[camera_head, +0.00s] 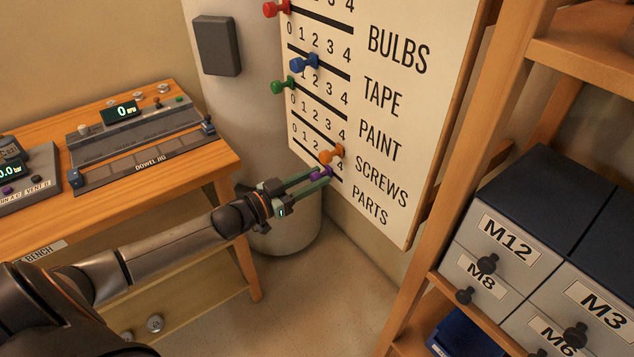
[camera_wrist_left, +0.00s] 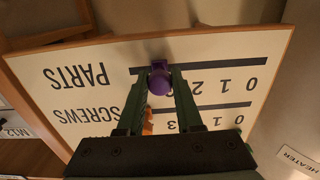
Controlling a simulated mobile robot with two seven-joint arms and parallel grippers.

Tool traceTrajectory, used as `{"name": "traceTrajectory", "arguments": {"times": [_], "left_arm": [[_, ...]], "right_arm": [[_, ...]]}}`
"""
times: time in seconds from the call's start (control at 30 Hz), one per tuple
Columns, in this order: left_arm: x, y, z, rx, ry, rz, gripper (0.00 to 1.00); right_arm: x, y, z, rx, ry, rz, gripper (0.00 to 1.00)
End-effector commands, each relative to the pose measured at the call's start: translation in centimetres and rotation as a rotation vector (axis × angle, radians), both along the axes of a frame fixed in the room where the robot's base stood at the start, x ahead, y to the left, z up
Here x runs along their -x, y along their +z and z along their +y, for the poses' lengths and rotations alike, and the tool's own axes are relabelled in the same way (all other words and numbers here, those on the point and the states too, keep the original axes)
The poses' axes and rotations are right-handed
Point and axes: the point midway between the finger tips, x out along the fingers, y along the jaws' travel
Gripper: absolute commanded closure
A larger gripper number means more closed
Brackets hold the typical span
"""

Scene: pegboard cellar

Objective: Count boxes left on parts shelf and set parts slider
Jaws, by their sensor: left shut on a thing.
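The count board (camera_head: 385,60) has rows for bulbs, tape, paint, screws and parts. My left gripper (camera_head: 326,172) is shut on the purple knob of the bottom parts row. The purple knob (camera_wrist_left: 160,80) shows between its fingers in the wrist view, past the 2 and around the 3; the gripper hides the digits there. The orange screws knob (camera_head: 330,156) sits just above. On the wooden shelf (camera_head: 585,55) at the right are grey-fronted boxes with dark tops: M12 (camera_head: 520,238), M8 (camera_head: 492,295), M3 (camera_head: 584,283) and M6 (camera_head: 537,328). The right edge cuts the shelf off.
A wooden bench (camera_head: 215,160) at the left carries a dowel jig (camera_head: 150,155) and other devices. A pale cylinder (camera_head: 285,225) stands behind my left forearm. A blue bin (camera_head: 465,335) is low on the right. Floor is clear between bench and shelf.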

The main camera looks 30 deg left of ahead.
Motion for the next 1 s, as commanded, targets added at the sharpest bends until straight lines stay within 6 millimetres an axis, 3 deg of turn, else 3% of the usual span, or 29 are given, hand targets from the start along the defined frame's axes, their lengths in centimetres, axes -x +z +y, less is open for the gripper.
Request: {"name": "traceTrajectory", "arguments": {"times": [1.0], "left_arm": [[-1.6, -0.1, 3.8, -0.002, 0.001, 0.000, 0.88]], "right_arm": [[0.0, -2.0, 0.0, 0.000, 0.000, 0.001, 1.00]]}}
